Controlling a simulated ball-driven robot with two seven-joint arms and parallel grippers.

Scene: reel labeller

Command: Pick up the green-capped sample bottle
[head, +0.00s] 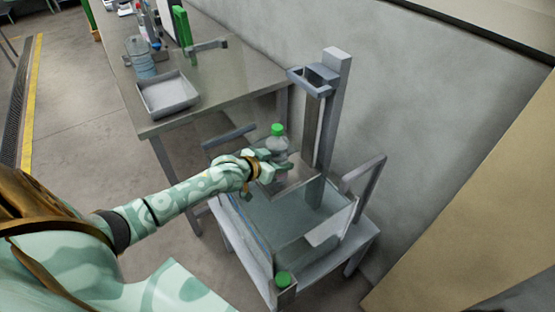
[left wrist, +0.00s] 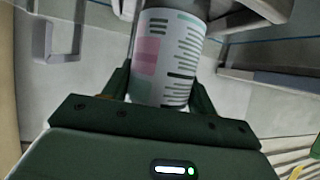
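The sample bottle (head: 279,146) is clear, with a green cap, and stands upright over the basin of the grey stand in the head view. My left gripper (head: 268,163) is at its side. In the left wrist view the bottle's white label (left wrist: 168,58), with a pink patch and dark green lines, sits between the two fingers (left wrist: 160,92). Both fingers appear to press against its sides. The bottle's base is partly hidden by the gripper, so I cannot tell whether it rests on the plate below. My right gripper is not in view.
The grey stand has a clear-walled basin (head: 318,262), a tall post (head: 328,110) and side rails. A steel table (head: 222,88) behind holds a grey tray (head: 168,94) and a large bluish bottle (head: 140,57).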

